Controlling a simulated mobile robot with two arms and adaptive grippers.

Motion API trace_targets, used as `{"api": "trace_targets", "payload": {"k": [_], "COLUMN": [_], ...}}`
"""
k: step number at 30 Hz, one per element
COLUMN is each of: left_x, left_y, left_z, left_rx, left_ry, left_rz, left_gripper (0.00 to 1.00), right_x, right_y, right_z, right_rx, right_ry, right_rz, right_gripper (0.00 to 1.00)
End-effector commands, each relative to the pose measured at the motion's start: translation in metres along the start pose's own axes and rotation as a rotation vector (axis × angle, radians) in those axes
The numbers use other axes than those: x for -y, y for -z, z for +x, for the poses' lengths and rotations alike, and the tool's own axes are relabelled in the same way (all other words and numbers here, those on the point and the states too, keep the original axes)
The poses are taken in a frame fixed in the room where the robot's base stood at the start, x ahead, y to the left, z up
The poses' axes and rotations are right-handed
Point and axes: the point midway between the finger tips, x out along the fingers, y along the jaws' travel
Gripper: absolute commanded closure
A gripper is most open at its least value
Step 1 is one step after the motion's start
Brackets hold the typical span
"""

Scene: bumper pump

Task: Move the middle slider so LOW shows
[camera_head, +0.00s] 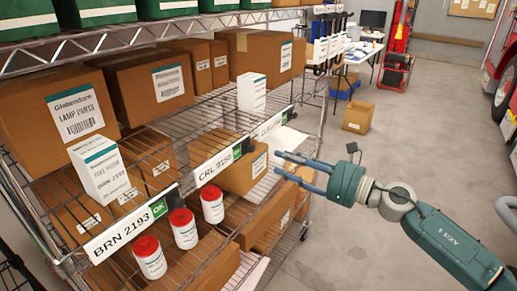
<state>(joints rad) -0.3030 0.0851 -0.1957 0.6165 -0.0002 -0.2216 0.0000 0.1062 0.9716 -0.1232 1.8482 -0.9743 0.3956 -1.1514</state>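A wire shelf edge carries three white label strips with green slider windows. The middle strip (212,166) reads "CRL 9150", and its slider (237,152) shows green; its small lettering is too small to read. The near strip (122,232) reads "BRN 2193", and its slider (158,208) shows green "OK". The far strip (268,125) also has a green slider (285,116). My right gripper (278,163) comes in from the right, its two blue fingers apart and empty. It is to the right of the middle slider in the picture, with no visible contact. My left gripper is not in view.
Three white bottles with red caps (184,228) stand below the strips. White boxes (100,170) and brown cartons (240,175) fill the wire shelves (190,112). The floor (310,255) right of the shelf is clear; a small carton (357,118) sits farther back.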

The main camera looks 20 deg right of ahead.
Motion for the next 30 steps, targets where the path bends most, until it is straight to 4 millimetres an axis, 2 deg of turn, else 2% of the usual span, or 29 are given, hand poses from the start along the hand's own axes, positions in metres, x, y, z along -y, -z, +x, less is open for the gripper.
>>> {"api": "trace_targets", "payload": {"k": [1, 6, 12, 15, 26, 27, 30], "left_x": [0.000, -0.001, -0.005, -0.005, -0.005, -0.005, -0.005], "left_y": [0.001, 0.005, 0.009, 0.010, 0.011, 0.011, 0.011], "left_z": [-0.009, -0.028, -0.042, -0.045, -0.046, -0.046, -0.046], "left_rx": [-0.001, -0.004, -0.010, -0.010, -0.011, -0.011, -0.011], "left_ry": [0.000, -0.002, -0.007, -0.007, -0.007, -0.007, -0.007], "left_rz": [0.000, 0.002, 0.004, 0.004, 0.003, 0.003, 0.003], "left_gripper": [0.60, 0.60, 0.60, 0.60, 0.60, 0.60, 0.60], "right_x": [0.000, 0.000, 0.001, 0.001, 0.000, 0.000, 0.000], "right_y": [-0.008, -0.009, -0.006, -0.004, -0.001, -0.001, -0.001], "right_z": [0.009, 0.043, 0.076, 0.086, 0.092, 0.092, 0.092], "right_rx": [0.005, 0.006, 0.006, 0.004, 0.002, 0.002, 0.002], "right_ry": [-0.001, -0.001, 0.002, 0.002, 0.001, 0.002, 0.002], "right_rz": [0.002, 0.005, 0.008, 0.008, 0.007, 0.007, 0.007], "right_gripper": [0.64, 0.64, 0.64, 0.64, 0.64, 0.66, 0.86]}}
